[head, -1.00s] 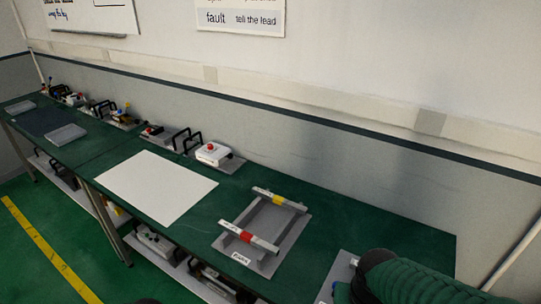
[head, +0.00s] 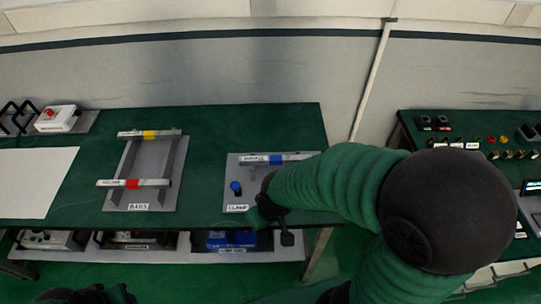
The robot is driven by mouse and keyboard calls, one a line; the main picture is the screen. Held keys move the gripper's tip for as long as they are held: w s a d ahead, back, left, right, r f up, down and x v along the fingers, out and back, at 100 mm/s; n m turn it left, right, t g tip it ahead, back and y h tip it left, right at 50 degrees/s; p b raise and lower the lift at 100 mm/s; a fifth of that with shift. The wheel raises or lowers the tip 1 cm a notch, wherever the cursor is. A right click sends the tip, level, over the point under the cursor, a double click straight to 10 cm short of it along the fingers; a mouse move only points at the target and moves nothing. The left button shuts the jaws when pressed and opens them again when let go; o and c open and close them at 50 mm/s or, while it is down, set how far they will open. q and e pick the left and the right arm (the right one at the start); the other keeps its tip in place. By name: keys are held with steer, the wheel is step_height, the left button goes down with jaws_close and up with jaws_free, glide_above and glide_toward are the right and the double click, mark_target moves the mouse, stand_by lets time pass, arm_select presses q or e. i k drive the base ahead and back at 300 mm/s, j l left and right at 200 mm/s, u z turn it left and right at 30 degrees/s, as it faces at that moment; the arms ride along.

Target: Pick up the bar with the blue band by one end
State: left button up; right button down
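The bar with the blue band (head: 256,158) lies across the back of a grey plate labelled CLAMP (head: 234,199), near the right end of the green bench. Its left end shows; its right end runs up to my green sleeve, which may cover part of it. My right arm reaches in from the right over the plate. My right gripper (head: 274,207) is dark and small, at the plate's front right, in front of the bar and apart from it. Its finger opening is not clear. A dark part of mine shows at the bottom left, but no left fingertips can be made out.
A blue knob (head: 235,187) stands on the clamp plate. Left of it, a grey rack (head: 150,160) holds a bar with a yellow band (head: 165,133) and one with a red band (head: 112,183). A panel of buttons (head: 480,142) is at the right.

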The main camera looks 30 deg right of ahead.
mark_target(280, 160)
steer(key=z, duration=0.4)
steer(key=i+j+z, duration=0.1)
steer(key=z, duration=0.35)
steer(key=i+j+z, duration=0.15)
steer(key=z, duration=0.3)
steer(key=i+j+z, duration=0.1)
steer(key=z, duration=0.35)
steer(key=j+z, duration=0.25)
steer(key=z, duration=0.2)
steer(key=j+z, duration=0.25)
steer(key=z, duration=0.2)
steer(key=j, duration=0.4)
steer(key=i+z, duration=0.05)
